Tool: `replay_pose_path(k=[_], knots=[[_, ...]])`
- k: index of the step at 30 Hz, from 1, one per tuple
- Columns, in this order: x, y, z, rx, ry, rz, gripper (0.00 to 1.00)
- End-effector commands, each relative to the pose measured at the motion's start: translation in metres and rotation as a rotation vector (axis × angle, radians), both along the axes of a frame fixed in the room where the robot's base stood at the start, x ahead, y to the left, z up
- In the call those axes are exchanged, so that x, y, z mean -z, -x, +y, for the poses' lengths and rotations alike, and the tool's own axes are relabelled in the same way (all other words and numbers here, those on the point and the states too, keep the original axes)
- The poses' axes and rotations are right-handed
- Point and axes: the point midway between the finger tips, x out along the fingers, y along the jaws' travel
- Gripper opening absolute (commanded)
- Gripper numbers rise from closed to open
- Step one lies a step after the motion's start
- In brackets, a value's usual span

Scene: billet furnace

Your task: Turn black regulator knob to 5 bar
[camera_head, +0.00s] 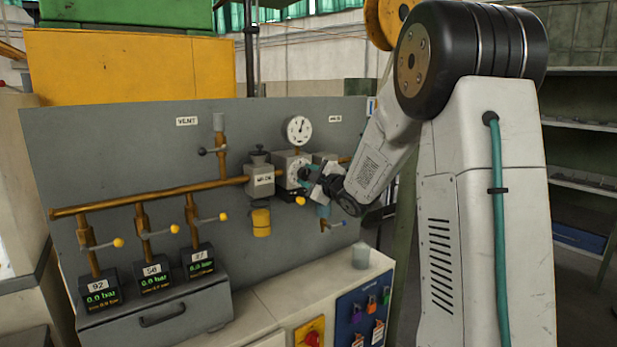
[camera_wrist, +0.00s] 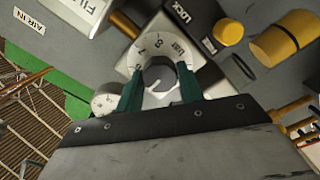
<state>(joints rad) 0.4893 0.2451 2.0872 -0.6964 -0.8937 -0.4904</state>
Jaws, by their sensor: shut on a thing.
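The regulator knob (camera_wrist: 160,78) shows in the wrist view as a dark grey round part with a pale angular mark, in front of a white dial plate (camera_wrist: 150,47) with numerals such as 7 and 8. My gripper (camera_wrist: 160,88) has its two green fingers on either side of the knob, shut on it. In the head view my gripper (camera_head: 312,178) reaches in from the right to the regulator dial (camera_head: 292,166) and hides most of the knob. A round white gauge (camera_head: 298,130) stands above the regulator. The knob's exact setting cannot be read.
A grey filter block (camera_head: 260,178) and yellow cylinder (camera_head: 261,222) sit left of the regulator. Brass pipes with yellow-tipped valve levers (camera_head: 118,242) run left. Several displays (camera_head: 101,297) read 0.0 bar. A cup (camera_head: 361,255) stands on the cabinet below.

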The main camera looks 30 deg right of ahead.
Motion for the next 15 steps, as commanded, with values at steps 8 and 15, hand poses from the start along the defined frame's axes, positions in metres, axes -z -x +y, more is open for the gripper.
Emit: replay_pose_path(k=[8, 15], knots=[[0.0012, 0.0004, 0.0002, 0.0, 0.009, 0.002, 0.15], [0.0013, 0.0004, 0.0002, 0.0, 0.008, 0.002, 0.57]])
